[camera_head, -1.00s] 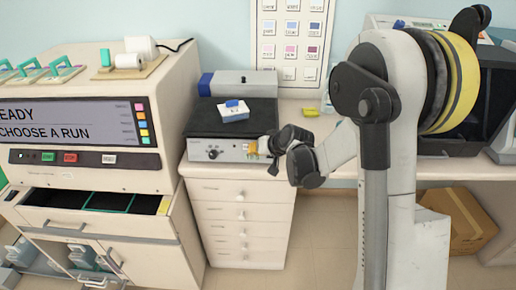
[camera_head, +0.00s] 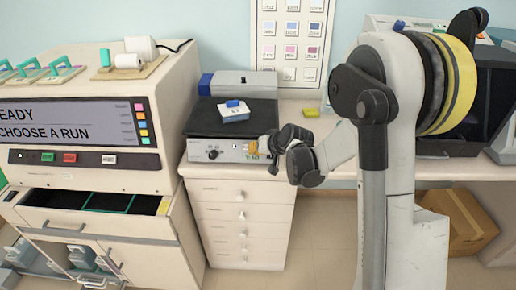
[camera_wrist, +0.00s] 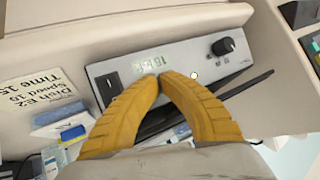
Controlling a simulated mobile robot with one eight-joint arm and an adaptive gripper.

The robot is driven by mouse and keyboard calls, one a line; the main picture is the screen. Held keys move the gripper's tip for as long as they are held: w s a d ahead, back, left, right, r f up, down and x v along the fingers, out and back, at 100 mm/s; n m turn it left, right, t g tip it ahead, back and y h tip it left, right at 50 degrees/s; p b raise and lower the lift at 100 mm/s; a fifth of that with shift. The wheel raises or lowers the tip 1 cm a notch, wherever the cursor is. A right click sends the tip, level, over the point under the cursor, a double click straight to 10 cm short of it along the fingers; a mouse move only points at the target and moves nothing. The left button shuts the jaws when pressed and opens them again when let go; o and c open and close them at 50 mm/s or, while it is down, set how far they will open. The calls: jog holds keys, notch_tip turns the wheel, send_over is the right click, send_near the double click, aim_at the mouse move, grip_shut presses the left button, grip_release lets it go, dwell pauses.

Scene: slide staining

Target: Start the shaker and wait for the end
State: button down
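The shaker (camera_head: 195,152) stands on the drawer unit, with a black top plate (camera_head: 200,118). A white dish (camera_head: 235,117) with a blue piece on top sits on that plate. In the wrist view, the shaker's front panel (camera_wrist: 120,72) shows a black rocker switch, a lit greenish display (camera_wrist: 151,64) with unreadable digits, a small round button (camera_wrist: 194,75) and a black knob (camera_wrist: 228,46). My gripper (camera_wrist: 163,77) has its yellow fingertips together, empty, in front of the panel by the display. Contact cannot be told. It also shows in the head view (camera_head: 257,147).
A stainer (camera_head: 75,125) stands left, its screen reading "EADY / CHOOSE A RUN", with an open drawer below. A yellow item (camera_head: 311,112) lies on the bench right of the shaker.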

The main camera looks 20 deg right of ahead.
jog(key=shift+s, duration=0.15)
jog(key=shift+s+a+r, duration=0.2)
jog(key=shift+s+r, duration=0.05)
jog(key=shift+s, duration=0.35)
jog(key=shift+s+a+r+p, duration=0.15)
jog(key=shift+s+a+r, duration=0.15)
jog(key=shift+s, duration=0.4)
jog(key=shift+s+a+r+p, duration=0.2)
jog(key=shift+s+r, duration=0.15)
jog(key=shift+s, duration=0.35)
jog(key=shift+s+a+r+p, duration=0.2)
jog(key=shift+s+r, duration=0.1)
jog(key=shift+s, duration=0.4)
